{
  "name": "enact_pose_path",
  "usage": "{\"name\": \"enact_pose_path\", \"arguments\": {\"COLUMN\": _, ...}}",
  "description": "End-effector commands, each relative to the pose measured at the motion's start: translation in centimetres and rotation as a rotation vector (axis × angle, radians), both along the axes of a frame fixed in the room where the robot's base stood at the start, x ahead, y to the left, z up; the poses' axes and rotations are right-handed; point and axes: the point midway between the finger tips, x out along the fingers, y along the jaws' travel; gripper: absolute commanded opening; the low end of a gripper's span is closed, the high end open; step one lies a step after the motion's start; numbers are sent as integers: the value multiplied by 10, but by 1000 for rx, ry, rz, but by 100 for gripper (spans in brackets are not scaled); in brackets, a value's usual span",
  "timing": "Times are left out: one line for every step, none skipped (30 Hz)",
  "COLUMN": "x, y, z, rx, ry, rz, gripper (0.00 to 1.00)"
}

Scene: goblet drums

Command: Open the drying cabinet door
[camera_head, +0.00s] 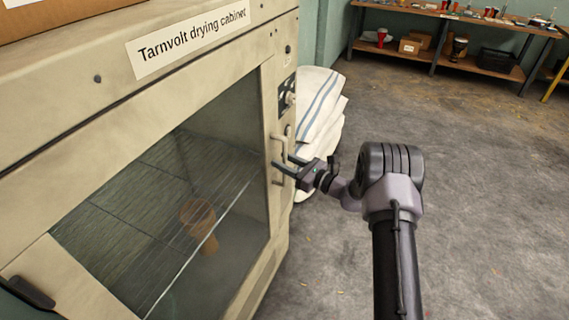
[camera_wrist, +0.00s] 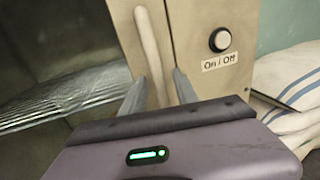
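The beige drying cabinet (camera_head: 60,110), labelled "Tarnvolt drying cabinet", fills the left of the head view. Its glass door (camera_head: 150,200) looks shut. The pale vertical bar handle (camera_head: 278,178) is on the door's right edge; it also shows in the wrist view (camera_wrist: 151,45). My gripper (camera_head: 281,160) is at the handle. In the wrist view my gripper (camera_wrist: 159,76) is open, with one finger on each side of the bar's lower part. I cannot tell whether either finger touches it. Through the glass, a brown goblet-shaped piece (camera_head: 198,216) shows by a wire rack.
An On/Off button (camera_wrist: 220,40) is on the panel right of the handle. White sacks with blue stripes (camera_head: 318,105) are stacked beside the cabinet. A wooden shelf bench (camera_head: 470,66) stands at the back. The grey floor (camera_head: 480,220) is clear at right.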

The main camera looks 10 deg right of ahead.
Motion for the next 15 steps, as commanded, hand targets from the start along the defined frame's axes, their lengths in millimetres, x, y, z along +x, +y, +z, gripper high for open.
{"name": "enact_pose_path", "arguments": {"x": 0, "y": 0, "z": 0, "rx": 0, "ry": 0, "rz": 0, "gripper": 36}}
{"name": "enact_pose_path", "arguments": {"x": 0, "y": 0, "z": 0, "rx": 0, "ry": 0, "rz": 0, "gripper": 36}}
{"name": "enact_pose_path", "arguments": {"x": 0, "y": 0, "z": 0, "rx": 0, "ry": 0, "rz": 0, "gripper": 36}}
{"name": "enact_pose_path", "arguments": {"x": 0, "y": 0, "z": 0, "rx": 0, "ry": 0, "rz": 0, "gripper": 36}}
{"name": "enact_pose_path", "arguments": {"x": 0, "y": 0, "z": 0, "rx": 0, "ry": 0, "rz": 0, "gripper": 36}}
{"name": "enact_pose_path", "arguments": {"x": 0, "y": 0, "z": 0, "rx": 0, "ry": 0, "rz": 0, "gripper": 28}}
{"name": "enact_pose_path", "arguments": {"x": 0, "y": 0, "z": 0, "rx": 0, "ry": 0, "rz": 0, "gripper": 22}}
{"name": "enact_pose_path", "arguments": {"x": 0, "y": 0, "z": 0, "rx": 0, "ry": 0, "rz": 0, "gripper": 16}}
{"name": "enact_pose_path", "arguments": {"x": 0, "y": 0, "z": 0, "rx": 0, "ry": 0, "rz": 0, "gripper": 9}}
{"name": "enact_pose_path", "arguments": {"x": 0, "y": 0, "z": 0, "rx": 0, "ry": 0, "rz": 0, "gripper": 3}}
{"name": "enact_pose_path", "arguments": {"x": 0, "y": 0, "z": 0, "rx": 0, "ry": 0, "rz": 0, "gripper": 0}}
{"name": "enact_pose_path", "arguments": {"x": 0, "y": 0, "z": 0, "rx": 0, "ry": 0, "rz": 0, "gripper": 0}}
{"name": "enact_pose_path", "arguments": {"x": 0, "y": 0, "z": 0, "rx": 0, "ry": 0, "rz": 0, "gripper": 0}}
{"name": "enact_pose_path", "arguments": {"x": 0, "y": 0, "z": 0, "rx": 0, "ry": 0, "rz": 0, "gripper": 0}}
{"name": "enact_pose_path", "arguments": {"x": 0, "y": 0, "z": 0, "rx": 0, "ry": 0, "rz": 0, "gripper": 0}}
